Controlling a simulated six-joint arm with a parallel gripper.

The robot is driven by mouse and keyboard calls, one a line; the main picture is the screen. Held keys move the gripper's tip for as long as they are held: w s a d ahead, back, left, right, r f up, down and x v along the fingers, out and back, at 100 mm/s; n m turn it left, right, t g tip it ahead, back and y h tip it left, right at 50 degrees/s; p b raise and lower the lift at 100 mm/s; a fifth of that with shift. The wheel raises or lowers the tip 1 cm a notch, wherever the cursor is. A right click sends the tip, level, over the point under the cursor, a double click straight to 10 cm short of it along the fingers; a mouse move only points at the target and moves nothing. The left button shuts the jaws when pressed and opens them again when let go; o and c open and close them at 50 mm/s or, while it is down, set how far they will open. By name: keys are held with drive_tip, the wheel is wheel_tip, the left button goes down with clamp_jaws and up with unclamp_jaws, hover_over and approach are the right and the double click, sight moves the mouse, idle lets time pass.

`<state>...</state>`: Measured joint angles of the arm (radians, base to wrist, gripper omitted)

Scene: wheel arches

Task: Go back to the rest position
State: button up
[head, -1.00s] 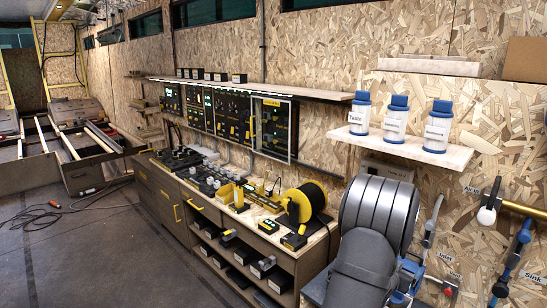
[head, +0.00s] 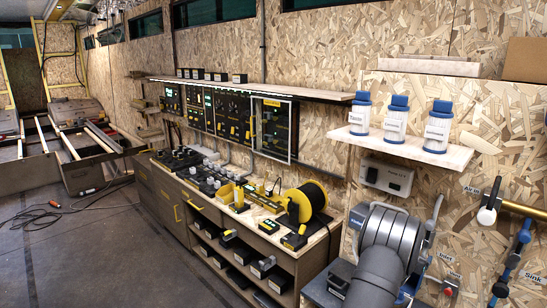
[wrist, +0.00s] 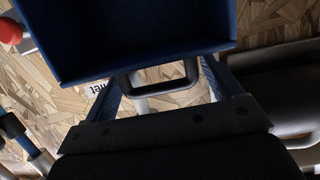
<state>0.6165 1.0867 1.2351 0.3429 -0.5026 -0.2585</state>
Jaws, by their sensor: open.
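My gripper (wrist: 160,76) shows in the wrist view with its two blue fingers apart. The dark loop of a handle (wrist: 188,72) lies between the fingers, below a large blue open-topped shape (wrist: 145,38) that fills the upper part of that view. I cannot tell whether the fingers touch the handle. The gripper holds nothing that I can make out. In the head view my grey arm stands at the lower right and hides most of the gripper.
Three white bottles with blue caps (head: 394,118) stand on a wall shelf (head: 450,155) above my arm. A white box (head: 386,176) is on the wall below it. Pipes with valves (head: 489,205) are at right. A yellow reel (head: 300,205) sits on the workbench at left.

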drive_tip(key=shift+v, duration=1.2)
drive_tip(key=shift+s+a+r+t+h, duration=0.1)
drive_tip(key=shift+s+a+t+h, duration=0.35)
drive_tip(key=shift+s+t+h, duration=0.05)
drive_tip(key=s+a+f, duration=0.3)
drive_tip(key=s+a, duration=0.5)
drive_tip(key=shift+s+a+f, duration=0.25)
drive_tip(key=shift+a, duration=0.05)
